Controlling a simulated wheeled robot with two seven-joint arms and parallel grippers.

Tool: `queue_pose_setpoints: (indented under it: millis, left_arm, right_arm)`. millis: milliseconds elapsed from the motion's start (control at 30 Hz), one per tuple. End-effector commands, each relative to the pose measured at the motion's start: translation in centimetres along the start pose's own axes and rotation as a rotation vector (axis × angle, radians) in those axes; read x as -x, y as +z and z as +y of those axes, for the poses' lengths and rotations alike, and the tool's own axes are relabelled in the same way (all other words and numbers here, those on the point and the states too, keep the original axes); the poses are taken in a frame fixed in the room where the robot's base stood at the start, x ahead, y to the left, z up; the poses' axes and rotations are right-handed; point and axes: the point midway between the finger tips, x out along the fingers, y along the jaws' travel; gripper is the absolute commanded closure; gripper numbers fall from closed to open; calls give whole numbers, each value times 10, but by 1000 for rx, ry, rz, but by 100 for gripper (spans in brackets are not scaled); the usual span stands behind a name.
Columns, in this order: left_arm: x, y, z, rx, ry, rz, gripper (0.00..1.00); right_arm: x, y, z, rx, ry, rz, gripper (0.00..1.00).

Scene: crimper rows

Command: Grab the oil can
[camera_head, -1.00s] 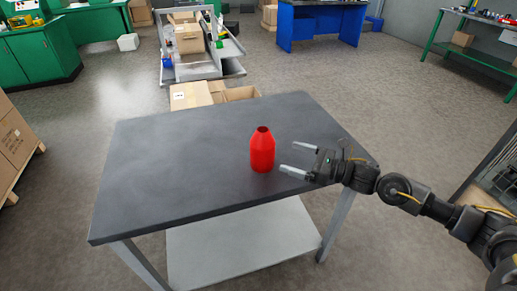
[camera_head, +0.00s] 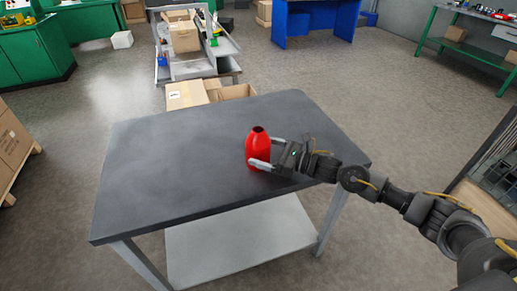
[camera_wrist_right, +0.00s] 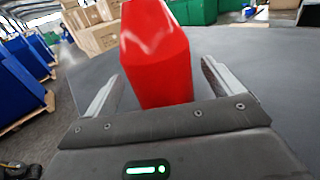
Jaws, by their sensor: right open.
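The red oil can (camera_head: 256,147) stands upright on the dark grey table (camera_head: 170,170), right of its middle. My right gripper (camera_head: 268,152) comes in from the right with its fingers on either side of the can. In the right wrist view the can (camera_wrist_right: 157,55) stands between the two open fingers of my right gripper (camera_wrist_right: 160,85). A gap shows between each finger and the can. The top of the can is cut off in that view. My left gripper is not in view.
The tabletop around the can is otherwise bare. Cardboard boxes (camera_head: 187,95) stand behind the table's far edge. A grey trolley (camera_head: 190,65) stands farther back. A lower shelf (camera_head: 240,240) lies under the tabletop.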

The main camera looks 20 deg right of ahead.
Motion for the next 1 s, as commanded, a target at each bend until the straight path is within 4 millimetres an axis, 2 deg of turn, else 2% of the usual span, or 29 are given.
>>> queue_pose_setpoints:
  millis: [33,167,433,867,1000]
  left_arm:
    - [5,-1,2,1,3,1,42]
    - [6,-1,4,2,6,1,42]
    - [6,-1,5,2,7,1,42]
    - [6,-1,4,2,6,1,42]
    - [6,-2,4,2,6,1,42]
  right_arm:
    - [-8,3,0,-2,0,-2,8]
    - [-21,1,0,0,0,0,8]
    - [-24,0,0,1,0,1,8]
    - [-23,0,0,0,0,1,63]
    - [-23,1,0,1,0,-1,63]
